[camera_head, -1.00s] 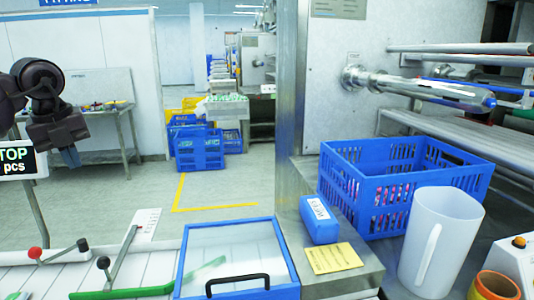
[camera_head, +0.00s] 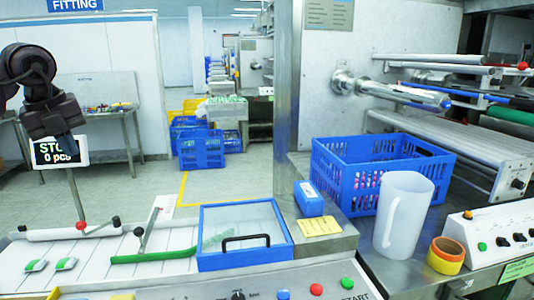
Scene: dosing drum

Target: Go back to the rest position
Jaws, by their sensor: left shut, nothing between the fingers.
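My left gripper (camera_head: 70,145) hangs at the left of the head view, at the end of my dark left arm. Its fingers point down and are shut with nothing between them. It is in front of the counter display (camera_head: 50,152) and hides part of its text. My right gripper is not in view.
A blue-framed clear lid (camera_head: 243,261) with a black handle is at the front middle. To its right are a blue box (camera_head: 308,200), a yellow note (camera_head: 320,227), a blue crate (camera_head: 335,178), a white jug (camera_head: 402,215) and tape rolls (camera_head: 446,255). Buttons line the front panel (camera_head: 270,290).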

